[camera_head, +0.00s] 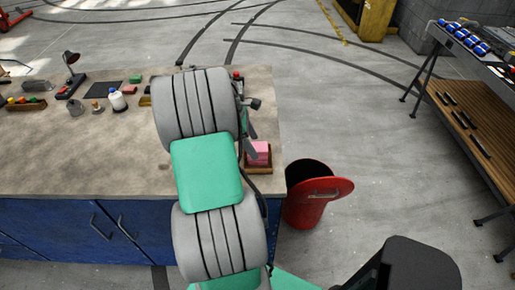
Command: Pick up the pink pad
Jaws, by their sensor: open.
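A pink pad (259,149) lies on a stack of pink pieces in a small brown tray (258,170). The tray is near the right end of the workbench (60,160). My gripper (251,118) shows only as dark parts beside my grey and green arm, just above and left of the pads in the picture. The arm hides much of it. It is open, with nothing visible in it, and appears apart from the pink pad.
A red bin (306,205) with a tilted lid stands right of the bench. A shelf table (470,120) is at far right. The bench's front left is clear.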

